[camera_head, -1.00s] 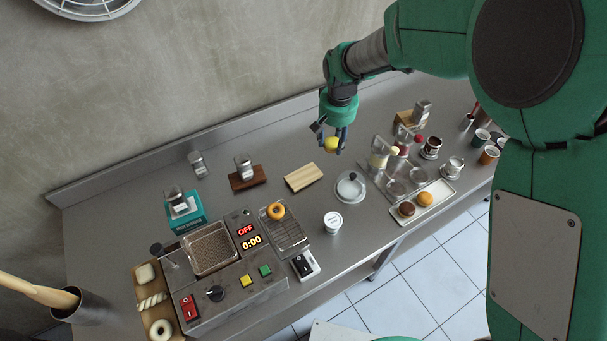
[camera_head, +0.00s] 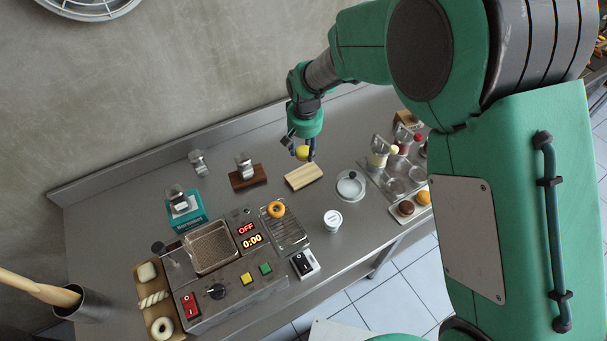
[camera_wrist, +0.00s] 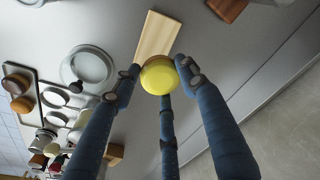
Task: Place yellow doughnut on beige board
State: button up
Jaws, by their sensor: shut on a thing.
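The yellow doughnut (camera_head: 302,153) is in my gripper (camera_head: 301,148), which is shut on it and holds it in the air. In the wrist view the yellow doughnut (camera_wrist: 159,75) sits between the blue fingers of my gripper (camera_wrist: 160,80). The beige board (camera_head: 304,177) lies on the steel counter just below and in front of the gripper in the head view. In the wrist view the beige board (camera_wrist: 157,35) shows beyond the doughnut, which covers its near end. The doughnut appears apart from the board. The board's visible surface is bare.
A dark wooden board (camera_head: 250,181) with a metal-topped jar stands left of the beige board. A round dish (camera_head: 351,186) is to its right and a white tub (camera_head: 332,220) is in front. A fryer (camera_head: 211,250) fills the front left.

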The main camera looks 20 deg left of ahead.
jog(key=shift+f, duration=0.1)
send_over(303, 174)
jog(key=shift+s+d+f, duration=0.1)
jog(key=shift+f, duration=1.4)
jog(key=shift+s+d+f, duration=0.1)
jog(key=shift+f, duration=1.4)
jog(key=shift+f, duration=0.1)
jog(key=shift+f, duration=1.75)
jog(key=shift+f+b, duration=0.15)
jog(key=shift+b, duration=0.2)
jog(key=o, duration=0.9)
jog(key=shift+c, duration=0.2)
jog(key=r, duration=0.4)
jog(key=s+r, duration=0.1)
jog(key=r, duration=0.7)
jog(key=shift+s+d+r+p, duration=0.1)
jog(key=shift+s+d+p, duration=0.1)
jog(key=shift+d+p, duration=0.15)
